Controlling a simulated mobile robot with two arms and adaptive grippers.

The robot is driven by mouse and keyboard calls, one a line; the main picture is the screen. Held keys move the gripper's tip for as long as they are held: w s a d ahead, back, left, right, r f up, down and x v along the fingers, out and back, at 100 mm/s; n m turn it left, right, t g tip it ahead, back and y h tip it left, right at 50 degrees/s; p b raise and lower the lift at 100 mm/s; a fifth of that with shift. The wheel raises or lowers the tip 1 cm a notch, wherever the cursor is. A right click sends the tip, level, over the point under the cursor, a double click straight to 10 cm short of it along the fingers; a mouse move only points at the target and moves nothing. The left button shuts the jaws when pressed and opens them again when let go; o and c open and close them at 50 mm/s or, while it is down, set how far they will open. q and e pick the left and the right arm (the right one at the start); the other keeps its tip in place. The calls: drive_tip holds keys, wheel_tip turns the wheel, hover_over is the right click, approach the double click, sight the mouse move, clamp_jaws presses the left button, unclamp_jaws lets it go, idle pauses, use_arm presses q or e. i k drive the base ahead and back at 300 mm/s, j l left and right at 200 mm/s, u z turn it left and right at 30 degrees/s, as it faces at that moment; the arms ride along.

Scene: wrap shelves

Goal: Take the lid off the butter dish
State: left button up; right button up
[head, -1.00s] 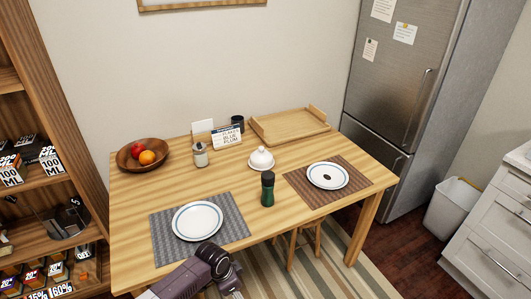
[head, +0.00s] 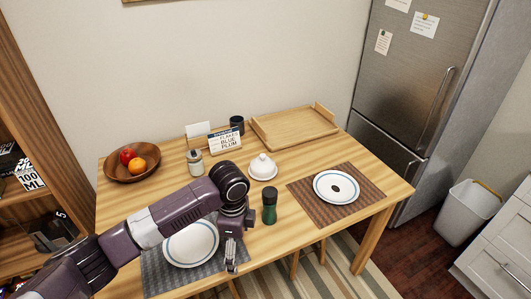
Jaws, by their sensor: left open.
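The butter dish (head: 263,168) is a small white round dish with a domed lid and a knob on top. It stands on the wooden table, right of the middle, and its lid is on. My left arm reaches in from the lower left over the grey placemat. My left gripper (head: 231,264) points down near the table's front edge, in front of the dish and to its left, apart from it. It is open, and nothing shows between its fingers. My right gripper is not in view.
A green grinder (head: 269,207) stands just in front of the dish. A plate (head: 191,244) lies under my arm, another plate (head: 335,186) at right. A jar (head: 195,162), a sign (head: 225,141), a fruit bowl (head: 132,171) and a wooden tray (head: 294,128) stand farther back.

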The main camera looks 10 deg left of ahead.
sight(263, 166)
drive_tip(key=i, duration=1.45)
